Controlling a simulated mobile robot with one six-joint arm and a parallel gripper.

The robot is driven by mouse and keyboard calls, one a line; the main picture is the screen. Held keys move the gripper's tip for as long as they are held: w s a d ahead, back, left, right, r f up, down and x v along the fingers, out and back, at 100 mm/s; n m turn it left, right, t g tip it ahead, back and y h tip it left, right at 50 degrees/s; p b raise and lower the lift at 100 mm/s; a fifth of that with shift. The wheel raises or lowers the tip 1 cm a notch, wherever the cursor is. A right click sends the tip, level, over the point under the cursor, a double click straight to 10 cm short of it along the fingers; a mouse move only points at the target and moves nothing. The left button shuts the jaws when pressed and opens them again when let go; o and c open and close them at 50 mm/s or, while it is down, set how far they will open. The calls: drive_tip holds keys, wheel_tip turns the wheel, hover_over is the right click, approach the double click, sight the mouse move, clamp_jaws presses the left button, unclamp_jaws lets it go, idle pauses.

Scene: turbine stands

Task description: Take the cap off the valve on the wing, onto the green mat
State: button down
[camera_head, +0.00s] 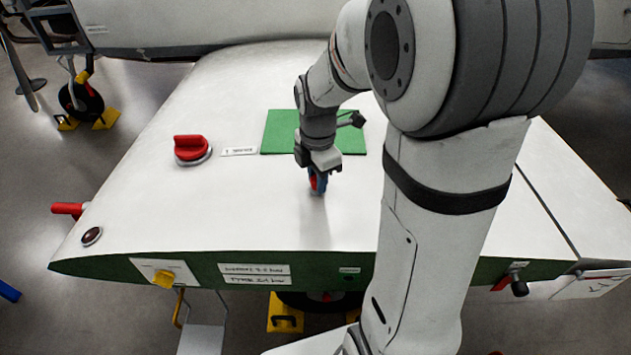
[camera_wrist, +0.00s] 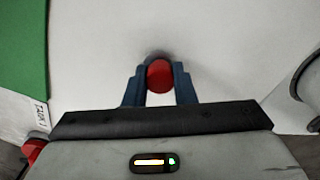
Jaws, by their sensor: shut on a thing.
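The red cap (camera_wrist: 159,76) is between the blue fingers of my gripper (camera_wrist: 158,84) in the wrist view, seen end-on as a round red face. In the head view my gripper (camera_head: 317,182) points down over the white wing, shut on the cap (camera_head: 314,182), of which only a bit of red shows. I cannot tell whether the cap still sits on the valve; no valve shows apart from it. The green mat (camera_head: 280,132) lies on the wing behind my gripper, partly hidden by my arm. It also shows at the left in the wrist view (camera_wrist: 22,50).
A red knob (camera_head: 190,148) on a round base stands left of the mat, with a white label (camera_head: 239,151) between. A dark round light (camera_head: 92,236) is near the wing's left corner. The wing surface (camera_head: 230,200) between knob and gripper is clear.

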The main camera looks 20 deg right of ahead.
drive_tip(key=shift+r, duration=0.45)
drive_tip(key=shift+r+p, duration=0.75)
drive_tip(key=shift+p, duration=0.05)
